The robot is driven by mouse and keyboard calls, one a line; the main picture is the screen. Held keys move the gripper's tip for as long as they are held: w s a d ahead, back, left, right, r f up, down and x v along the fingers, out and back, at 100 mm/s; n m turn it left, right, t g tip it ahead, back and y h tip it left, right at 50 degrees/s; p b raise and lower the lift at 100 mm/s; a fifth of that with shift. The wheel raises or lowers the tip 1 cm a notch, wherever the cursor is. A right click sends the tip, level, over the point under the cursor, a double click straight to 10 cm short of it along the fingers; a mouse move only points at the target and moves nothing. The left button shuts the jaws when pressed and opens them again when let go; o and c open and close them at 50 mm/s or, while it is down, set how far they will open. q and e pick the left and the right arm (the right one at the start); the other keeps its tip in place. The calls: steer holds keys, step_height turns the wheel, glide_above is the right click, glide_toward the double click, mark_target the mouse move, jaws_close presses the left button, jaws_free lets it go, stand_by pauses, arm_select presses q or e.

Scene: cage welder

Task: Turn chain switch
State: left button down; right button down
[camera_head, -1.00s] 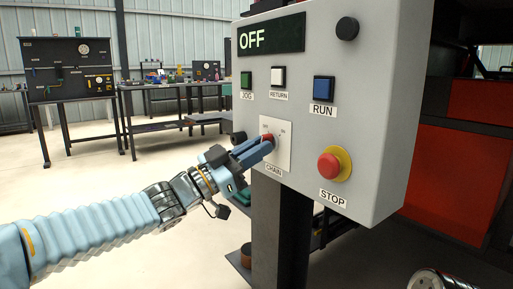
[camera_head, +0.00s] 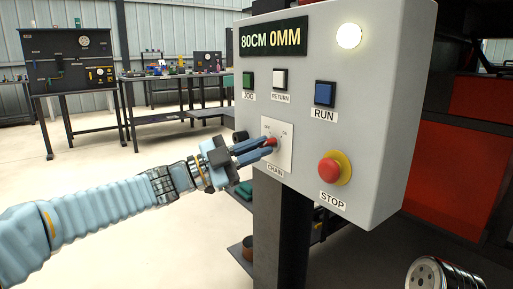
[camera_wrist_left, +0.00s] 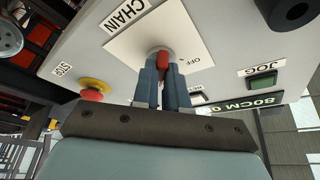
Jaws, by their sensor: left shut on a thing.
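The chain switch (camera_head: 272,142) is a red knob on a white plate labelled CHAIN, at the lower left of the grey control panel (camera_head: 390,100). My left gripper (camera_head: 268,146) reaches it from the left, its two blue fingers shut on the red knob. In the left wrist view the knob (camera_wrist_left: 163,60) sits between the fingertips, with the OFF mark beside it. The panel display (camera_head: 275,38) reads 80CM 0MM and the round lamp (camera_head: 349,36) glows white. My right gripper is not in view.
The panel also carries a green JOG button (camera_head: 248,80), a white RETURN button (camera_head: 280,78), a blue RUN button (camera_head: 325,93) and a red STOP button (camera_head: 334,169). A dark post (camera_head: 282,230) stands below. Workbenches stand behind on open floor.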

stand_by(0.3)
arm_select(q)
steer(key=c, duration=1.2)
jaws_free()
steer(key=shift+o, duration=0.2)
steer(key=v, duration=1.3)
steer(key=shift+a, duration=0.35)
steer(key=shift+s, duration=0.15)
